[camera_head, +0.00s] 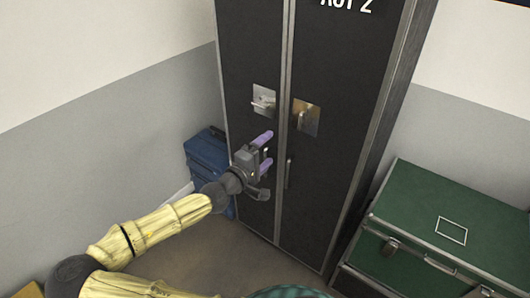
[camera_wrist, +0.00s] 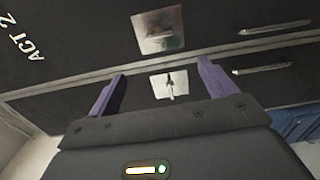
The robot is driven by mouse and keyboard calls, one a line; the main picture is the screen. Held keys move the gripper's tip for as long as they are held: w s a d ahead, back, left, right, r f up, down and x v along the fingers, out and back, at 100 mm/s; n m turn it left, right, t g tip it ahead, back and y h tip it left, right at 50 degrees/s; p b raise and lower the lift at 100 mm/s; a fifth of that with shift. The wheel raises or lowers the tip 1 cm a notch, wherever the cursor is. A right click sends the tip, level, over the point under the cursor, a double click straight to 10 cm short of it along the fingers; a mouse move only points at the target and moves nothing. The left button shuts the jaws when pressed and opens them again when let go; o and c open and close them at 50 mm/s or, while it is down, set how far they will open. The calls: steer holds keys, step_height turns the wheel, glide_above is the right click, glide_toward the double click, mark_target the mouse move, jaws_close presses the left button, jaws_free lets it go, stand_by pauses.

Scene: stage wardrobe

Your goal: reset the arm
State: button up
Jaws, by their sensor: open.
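My gripper (camera_head: 265,152) is in the middle of the head view, in front of the dark double-door wardrobe trunk (camera_head: 340,130). Its two purple fingers are apart and nothing is between them. In the wrist view my gripper (camera_wrist: 160,88) also shows its purple fingers spread wide, with the dark doors beyond. My yellow arm reaches up to it from the lower left. I cannot tell whether a fingertip touches the door.
A blue case (camera_head: 207,155) stands on the floor left of the trunk. A green trunk (camera_head: 450,210) stands at the right. Grey-white walls close in behind.

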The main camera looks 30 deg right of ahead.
steer(key=s+d+f+m+g+y, duration=0.25)
steer(key=s+f+g+y, duration=0.3)
steer(key=f, duration=0.55)
steer(key=s+a+f+m+y+p, duration=0.1)
steer(key=s+a+f+m+y, duration=0.2)
steer(key=s+a+f+y, duration=0.25)
steer(key=s+a+r+y, duration=0.1)
steer(key=a+r+y, duration=0.1)
steer(key=a+r, duration=0.5)
steer(key=s+a+r+t+y+p, duration=0.1)
steer(key=s+a+r+y, duration=0.1)
steer(key=a+r, duration=0.5)
steer(key=shift+a+r+n+y, duration=0.25)
steer(key=shift+r+n+y, duration=0.2)
steer(key=shift+r+y, duration=0.35)
steer(key=shift+c, duration=0.4)
